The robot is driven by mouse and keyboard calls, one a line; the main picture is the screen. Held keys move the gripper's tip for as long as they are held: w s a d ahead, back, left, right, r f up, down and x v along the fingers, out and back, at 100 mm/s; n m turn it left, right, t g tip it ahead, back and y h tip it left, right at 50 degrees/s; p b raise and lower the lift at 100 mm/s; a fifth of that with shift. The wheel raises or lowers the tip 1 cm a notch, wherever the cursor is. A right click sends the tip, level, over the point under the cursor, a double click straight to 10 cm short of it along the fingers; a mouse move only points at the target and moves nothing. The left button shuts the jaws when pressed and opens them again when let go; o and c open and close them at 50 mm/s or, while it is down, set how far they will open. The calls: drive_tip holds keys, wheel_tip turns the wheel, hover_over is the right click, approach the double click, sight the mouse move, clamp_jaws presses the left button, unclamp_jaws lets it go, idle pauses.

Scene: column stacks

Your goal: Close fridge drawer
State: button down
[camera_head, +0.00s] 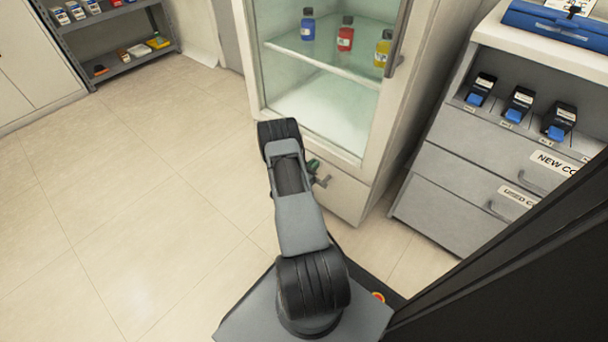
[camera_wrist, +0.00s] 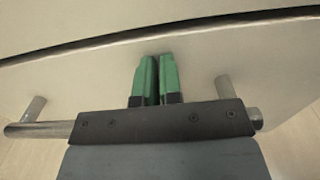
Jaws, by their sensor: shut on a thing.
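The white fridge (camera_head: 362,160) has a glass door, and its drawer (camera_head: 345,199) is below that door. In the wrist view the pale drawer front (camera_wrist: 265,65) fills the middle, with a narrow dark gap along its top edge. A metal bar handle (camera_wrist: 45,130) stands off the front on two posts. My gripper (camera_wrist: 157,62) has green fingers close together, shut on the handle, with tips near the drawer front. The gripper body hides the middle of the bar. In the head view my arm partly hides the drawer, and the gripper (camera_head: 313,168) shows at the handle.
Blue, red and yellow bottles (camera_head: 345,34) stand on the fridge shelf behind glass. A grey cabinet (camera_head: 440,190) with labelled drawers and several black-and-blue items stands to the right. A shelving rack (camera_head: 115,45) is at the back left. The tiled floor (camera_head: 130,190) on the left is clear.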

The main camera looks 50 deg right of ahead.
drive_tip(key=a+p, duration=0.3)
drive_tip(key=a, duration=1.1)
drive_tip(key=shift+p, duration=0.35)
drive_tip(key=a+r+m+g+y+p, duration=0.3)
drive_tip(key=r+m+p, duration=0.3)
drive_tip(key=r, duration=1)
drive_tip(key=a+r+m+g+y+p, duration=0.3)
drive_tip(key=r+p, duration=0.5)
drive_tip(key=r, duration=0.8)
drive_tip(key=s+a+r+m+t+y+p, duration=0.2)
drive_tip(key=a+r+p, duration=0.4)
drive_tip(key=r, duration=0.6)
drive_tip(key=s+a+r+m+t+y+p, duration=0.2)
drive_tip(key=a+r+m+t+y+p, duration=0.2)
drive_tip(key=r, duration=0.7)
drive_tip(key=s+a+r+m+t+y+p, duration=0.2)
drive_tip(key=a+r+y+p, duration=0.4)
drive_tip(key=a+r+p, duration=0.3)
wheel_tip(320, 180, up, 4)
drive_tip(key=shift+s+a+f+m+t+p, duration=0.15)
drive_tip(key=shift+a+m+t+p, duration=0.15)
drive_tip(key=shift+a+m+t, duration=0.35)
drive_tip(key=shift+a, duration=0.25)
